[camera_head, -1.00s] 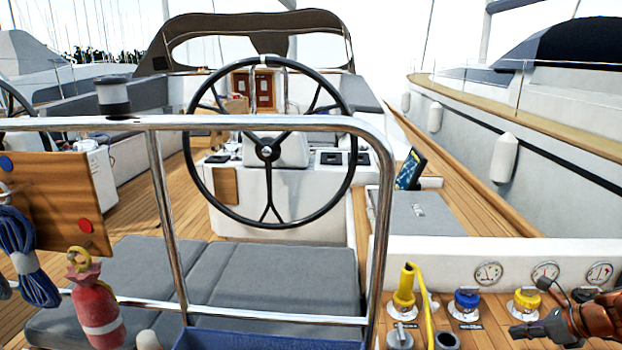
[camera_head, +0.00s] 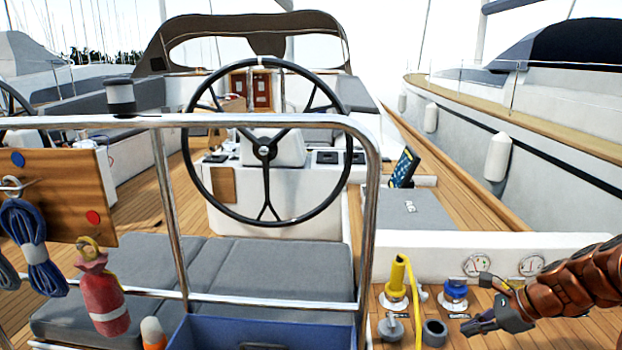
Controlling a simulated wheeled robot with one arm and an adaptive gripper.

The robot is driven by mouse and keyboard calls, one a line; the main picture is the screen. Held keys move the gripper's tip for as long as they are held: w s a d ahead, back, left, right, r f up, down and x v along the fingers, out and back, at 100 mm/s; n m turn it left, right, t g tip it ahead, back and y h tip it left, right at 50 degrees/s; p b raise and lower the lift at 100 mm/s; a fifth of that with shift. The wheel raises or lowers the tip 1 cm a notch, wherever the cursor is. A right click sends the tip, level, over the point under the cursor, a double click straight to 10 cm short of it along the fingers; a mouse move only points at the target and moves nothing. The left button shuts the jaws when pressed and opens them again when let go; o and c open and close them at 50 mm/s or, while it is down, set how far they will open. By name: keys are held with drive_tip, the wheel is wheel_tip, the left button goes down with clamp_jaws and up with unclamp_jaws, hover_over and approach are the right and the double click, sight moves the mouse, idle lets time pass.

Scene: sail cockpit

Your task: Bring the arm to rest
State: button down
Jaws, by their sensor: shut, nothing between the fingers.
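My arm, copper-coloured, enters from the right edge in the head view. My gripper (camera_head: 480,324) is at its end, dark grey, pointing left and down over the wooden deck. Its fingers are together with nothing seen between them. It is in front of the blue-capped deck fitting (camera_head: 455,291) and to the right of a dark ring (camera_head: 434,333). I cannot tell whether it touches the deck.
A yellow hose nozzle (camera_head: 398,277) stands on a deck fitting left of my gripper. Gauges (camera_head: 477,263) sit on the white wall behind.

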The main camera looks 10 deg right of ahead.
drive_tip(key=s+a+r+n+g, duration=0.2)
drive_tip(key=s+a+n, duration=0.3)
drive_tip(key=a, duration=0.5)
drive_tip(key=s+a+r+n+g, duration=0.2)
drive_tip(key=a+n, duration=0.4)
drive_tip(key=a, duration=0.3)
drive_tip(key=s+a+n+g+h, duration=0.1)
drive_tip(key=s+a+n+h, duration=0.1)
drive_tip(key=s+n, duration=0.4)
drive_tip(key=s+a+n+g+h+p, duration=0.1)
drive_tip(key=s+a+n+g+h, duration=0.1)
drive_tip(key=s+n, duration=0.5)
drive_tip(key=s+a+h, duration=0.1)
drive_tip(key=s+a, duration=0.1)
drive_tip(key=s, duration=0.4)
drive_tip(key=shift+a+r, duration=0.15)
drive_tip(key=shift+a, duration=0.2)
